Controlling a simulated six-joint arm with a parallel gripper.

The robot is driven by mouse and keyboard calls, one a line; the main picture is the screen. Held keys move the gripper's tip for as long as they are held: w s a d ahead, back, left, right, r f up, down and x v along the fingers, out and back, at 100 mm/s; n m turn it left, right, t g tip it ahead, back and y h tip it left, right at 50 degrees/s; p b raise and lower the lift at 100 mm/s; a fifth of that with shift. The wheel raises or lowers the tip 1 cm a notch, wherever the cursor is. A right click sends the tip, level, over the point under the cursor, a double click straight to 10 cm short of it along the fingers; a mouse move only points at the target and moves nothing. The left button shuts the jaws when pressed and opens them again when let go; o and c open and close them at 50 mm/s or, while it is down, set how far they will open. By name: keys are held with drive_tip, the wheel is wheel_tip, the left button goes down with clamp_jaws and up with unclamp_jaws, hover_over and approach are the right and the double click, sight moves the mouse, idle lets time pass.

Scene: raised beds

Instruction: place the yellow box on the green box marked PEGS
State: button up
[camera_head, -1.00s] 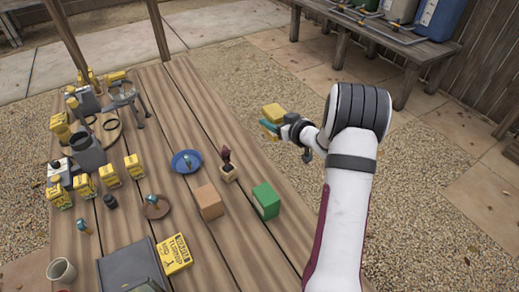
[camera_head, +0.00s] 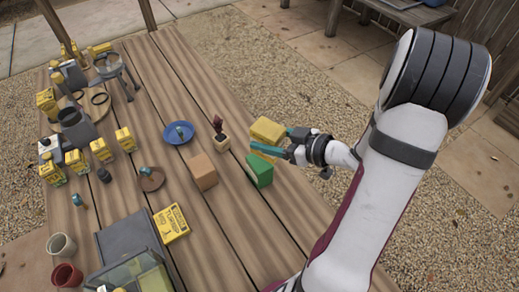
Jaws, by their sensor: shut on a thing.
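My gripper (camera_head: 287,143) is shut on a yellow box (camera_head: 267,130), which sits at the ends of its teal fingers. The yellow box is near the right edge of the wooden table. I cannot tell whether the two touch. The green box stands on the table, partly hidden by my gripper's lower finger. No PEGS marking is readable on it from here.
A tan box (camera_head: 202,172) stands left of the green box, and a small stamp-like item (camera_head: 221,140) stands behind it. A blue plate (camera_head: 178,133) and a yellow seed box (camera_head: 171,223) are further left. Several yellow boxes crowd the table's left side.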

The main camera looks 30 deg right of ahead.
drive_tip(key=shift+w+a+f, duration=0.65)
drive_tip(key=shift+w+f, duration=0.25)
drive_tip(key=shift+f, duration=1.75)
drive_tip(key=o, duration=1.5)
drive_tip(key=shift+f, duration=0.15)
drive_tip(key=shift+c, duration=0.2)
